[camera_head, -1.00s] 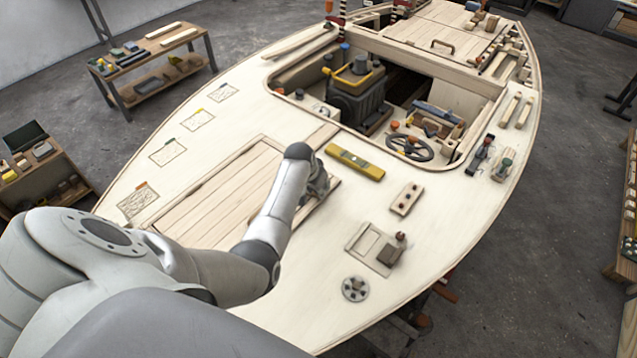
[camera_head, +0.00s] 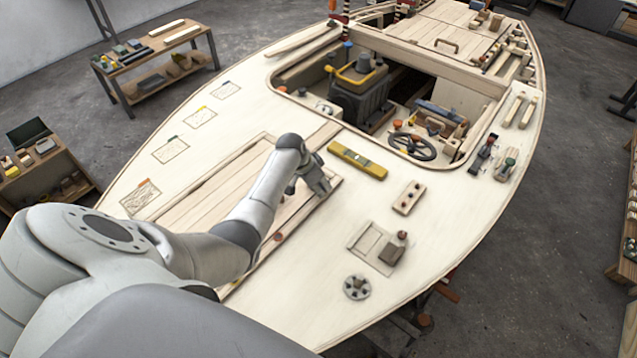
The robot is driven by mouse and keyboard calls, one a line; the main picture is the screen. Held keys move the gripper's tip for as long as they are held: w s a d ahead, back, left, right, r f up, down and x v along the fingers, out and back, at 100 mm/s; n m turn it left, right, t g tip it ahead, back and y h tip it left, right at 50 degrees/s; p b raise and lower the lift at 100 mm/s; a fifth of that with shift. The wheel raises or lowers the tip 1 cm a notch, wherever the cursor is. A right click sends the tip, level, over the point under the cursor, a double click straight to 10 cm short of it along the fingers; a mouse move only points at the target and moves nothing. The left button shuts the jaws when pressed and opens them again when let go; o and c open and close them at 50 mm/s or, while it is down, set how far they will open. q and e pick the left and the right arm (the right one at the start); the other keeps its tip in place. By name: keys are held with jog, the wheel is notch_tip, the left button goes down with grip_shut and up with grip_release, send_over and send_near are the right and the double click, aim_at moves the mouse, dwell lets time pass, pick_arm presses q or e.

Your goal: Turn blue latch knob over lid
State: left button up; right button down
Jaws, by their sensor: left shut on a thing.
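The lid (camera_head: 205,195) is a planked wooden panel set in the pale plywood deck. My left arm reaches across it from the lower left. My left gripper (camera_head: 321,188) is at the lid's right edge, low over the deck and pointing down. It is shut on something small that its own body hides. I see no blue knob on the lid's edge; that spot is behind the gripper. A brown-orange round knob (camera_head: 278,237) sits on the lid's near edge, beside my forearm. My right gripper is not in view.
A yellow spirit level (camera_head: 357,160) lies just right of the gripper. The open cockpit with a steering wheel (camera_head: 411,147) lies behind.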

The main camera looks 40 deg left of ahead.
pick_arm(q)
jog(key=shift+w+r, duration=0.1)
jog(key=o, duration=1)
jog(key=v, duration=1.1)
jog(key=shift+s+r, duration=0.25)
jog(key=shift+r, duration=0.1)
